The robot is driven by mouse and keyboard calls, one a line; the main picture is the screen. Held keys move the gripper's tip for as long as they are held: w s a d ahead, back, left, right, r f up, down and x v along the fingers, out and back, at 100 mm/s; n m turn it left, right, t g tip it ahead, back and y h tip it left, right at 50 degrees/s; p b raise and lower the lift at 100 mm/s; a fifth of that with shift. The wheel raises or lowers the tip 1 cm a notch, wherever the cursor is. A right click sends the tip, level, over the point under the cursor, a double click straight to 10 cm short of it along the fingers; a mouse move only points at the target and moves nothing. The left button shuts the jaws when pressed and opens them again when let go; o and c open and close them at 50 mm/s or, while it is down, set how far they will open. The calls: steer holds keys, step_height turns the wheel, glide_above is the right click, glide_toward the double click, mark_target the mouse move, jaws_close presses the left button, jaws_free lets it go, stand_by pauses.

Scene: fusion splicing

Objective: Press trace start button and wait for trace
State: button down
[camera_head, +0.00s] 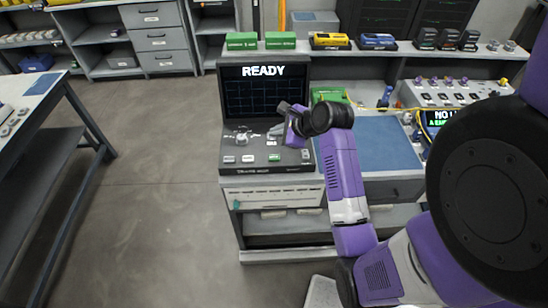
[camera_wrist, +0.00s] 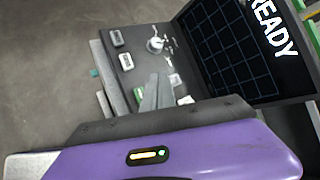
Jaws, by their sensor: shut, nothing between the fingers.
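The trace instrument (camera_head: 268,170) stands on the bench with its screen (camera_head: 264,95) upright and reading READY over an empty grid. Its sloped panel has several white buttons (camera_head: 229,159) and one green button (camera_head: 274,157); I cannot read which label marks trace start. My gripper (camera_head: 276,131) is shut and empty above the panel's right half, with the green button nearer the panel's front edge. In the wrist view my shut fingers (camera_wrist: 158,92) point at the panel beside the green button (camera_wrist: 138,96), which they partly hide. Contact is not visible.
A blue mat (camera_head: 382,145) lies right of the instrument, partly behind my arm. A control box with several knobs (camera_head: 450,95) stands at the right. Green cases (camera_head: 242,41) and yellow and blue devices line the back shelf. Open floor (camera_head: 140,200) lies left.

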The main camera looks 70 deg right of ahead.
steer(key=b, duration=0.8)
glide_above(276, 159)
steer(key=shift+d+f, duration=0.1)
steer(key=shift+f, duration=4.15)
steer(key=shift+f, duration=0.2)
steer(key=shift+f, duration=0.2)
steer(key=shift+f, duration=0.5)
steer(key=shift+r, duration=0.1)
steer(key=shift+r+p, duration=0.85)
steer(key=shift+p, duration=0.5)
step_height(276, 159, up, 5)
steer(key=p, duration=0.6)
